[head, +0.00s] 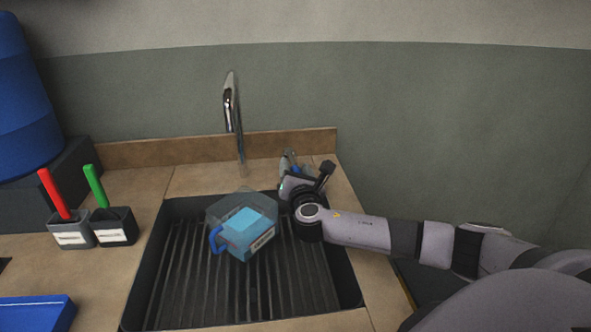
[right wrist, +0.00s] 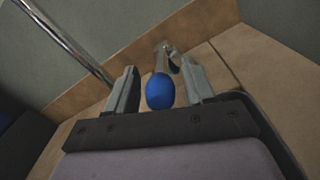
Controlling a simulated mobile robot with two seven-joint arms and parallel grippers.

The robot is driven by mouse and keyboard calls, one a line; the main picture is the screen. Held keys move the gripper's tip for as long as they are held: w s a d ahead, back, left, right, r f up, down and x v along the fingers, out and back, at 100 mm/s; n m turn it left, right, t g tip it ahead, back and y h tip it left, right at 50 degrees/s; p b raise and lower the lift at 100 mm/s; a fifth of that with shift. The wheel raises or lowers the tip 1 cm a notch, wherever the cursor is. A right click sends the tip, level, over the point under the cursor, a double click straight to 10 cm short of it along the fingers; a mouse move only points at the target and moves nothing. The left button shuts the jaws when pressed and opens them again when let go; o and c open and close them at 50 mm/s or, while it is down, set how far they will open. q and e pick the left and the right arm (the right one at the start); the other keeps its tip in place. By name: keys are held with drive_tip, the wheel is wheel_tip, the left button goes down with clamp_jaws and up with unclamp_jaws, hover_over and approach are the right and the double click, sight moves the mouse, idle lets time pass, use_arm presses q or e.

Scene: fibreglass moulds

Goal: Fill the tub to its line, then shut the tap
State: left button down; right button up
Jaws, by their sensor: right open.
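The chrome tap (head: 231,100) stands behind the sink; its spout arches forward, and I make out no stream of water. The tub (head: 262,241) sits on the ribbed sink floor, with clear walls, a light blue body, a blue side handle and a white label. I cannot make out its line or the water level. My right gripper (head: 291,160) is at the sink's back right corner. In the right wrist view, the tap's blue-ended lever (right wrist: 160,92) lies between its open fingers, with gaps on both sides. My left gripper is out of view.
The dark sink (head: 180,290) is set in a tan counter (head: 190,180) with a low back ledge. Left of it stand a grey cup (head: 72,234) with a red stick and a black cup (head: 113,228) with a green one. A blue tray (head: 38,312) lies front left; a blue barrel (head: 25,110) stands behind.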

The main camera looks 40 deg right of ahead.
clamp_jaws()
drive_tip(key=d+n+t+y+b, duration=0.1)
drive_tip(key=y, duration=0.1)
drive_tip(key=s+d+n+y+b, duration=0.1)
drive_tip(key=d+n+y, duration=0.1)
drive_tip(key=y, duration=0.1)
drive_tip(key=shift+r+t, duration=0.1)
drive_tip(key=shift+t, duration=0.3)
unclamp_jaws()
